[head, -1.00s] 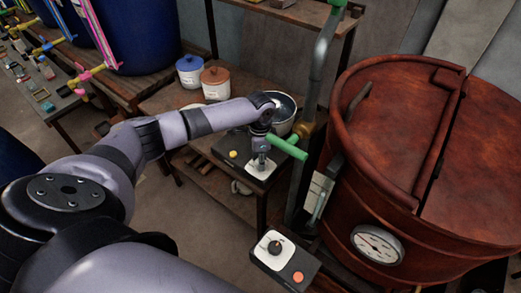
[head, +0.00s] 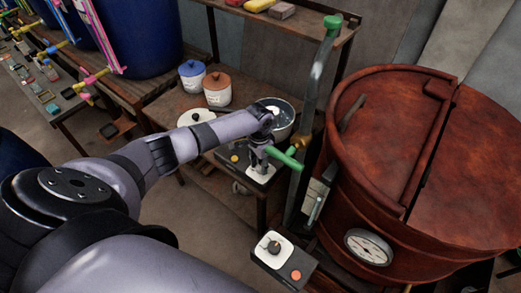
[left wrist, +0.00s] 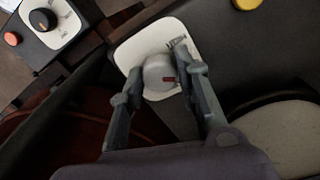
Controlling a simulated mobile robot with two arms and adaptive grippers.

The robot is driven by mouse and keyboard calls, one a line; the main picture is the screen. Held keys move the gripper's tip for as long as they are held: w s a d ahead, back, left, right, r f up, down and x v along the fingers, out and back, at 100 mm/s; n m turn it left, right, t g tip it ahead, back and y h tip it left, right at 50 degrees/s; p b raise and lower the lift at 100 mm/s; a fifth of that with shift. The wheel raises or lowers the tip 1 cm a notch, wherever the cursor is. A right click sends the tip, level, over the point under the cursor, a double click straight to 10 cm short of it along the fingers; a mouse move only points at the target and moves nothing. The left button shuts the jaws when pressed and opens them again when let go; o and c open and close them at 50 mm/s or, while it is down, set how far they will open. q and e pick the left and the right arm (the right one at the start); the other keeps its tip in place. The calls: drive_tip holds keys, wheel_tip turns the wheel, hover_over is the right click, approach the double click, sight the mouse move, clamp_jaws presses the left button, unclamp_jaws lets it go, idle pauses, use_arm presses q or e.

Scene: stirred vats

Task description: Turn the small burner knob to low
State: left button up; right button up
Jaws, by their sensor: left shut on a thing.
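A yellow button (head: 234,158) is on the same box. My right gripper is not in view.
A steel pot (head: 283,119) stands just behind the gripper. A green-handled pipe (head: 318,85) and a big copper-red vat (head: 380,130) are close on the right. A second control box with a black knob (head: 273,248) and orange button (head: 296,275) sits in front. Lidded jars (head: 217,89) stand behind.

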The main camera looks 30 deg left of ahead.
sight(260, 166)
use_arm(q)
drive_tip(key=o, duration=1.2)
drive_tip(key=r, duration=1.2)
drive_tip(key=shift+w+a, duration=0.1)
drive_tip(key=shift+a, duration=0.1)
